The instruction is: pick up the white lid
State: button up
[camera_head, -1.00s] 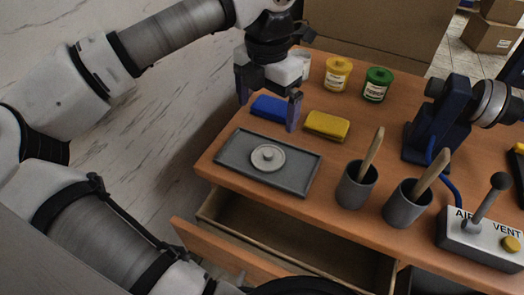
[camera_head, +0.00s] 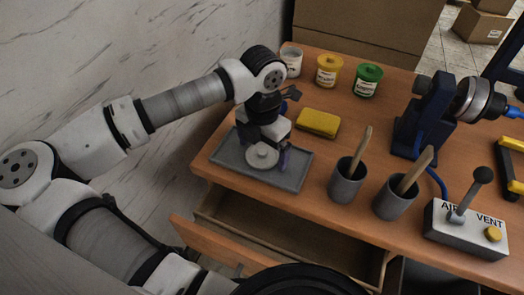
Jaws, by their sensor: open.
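The white lid (camera_head: 262,157) is a round disc with a small knob, lying on the grey tray (camera_head: 296,180) at the left part of the table. My gripper (camera_head: 264,156) is low over the tray with its fingers open on either side of the lid. One dark finger shows to the right of the lid. The other finger is largely hidden by the wrist, and I cannot tell whether either touches the lid.
A yellow block (camera_head: 318,123) lies behind the tray. A white jar (camera_head: 292,62), a yellow jar (camera_head: 329,71) and a green jar (camera_head: 367,80) stand at the back. Two grey cups (camera_head: 345,184) (camera_head: 393,202) hold wooden sticks. The drawer (camera_head: 230,250) below is open.

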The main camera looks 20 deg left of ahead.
jog(key=c, duration=1)
jog(key=shift+r, duration=0.1)
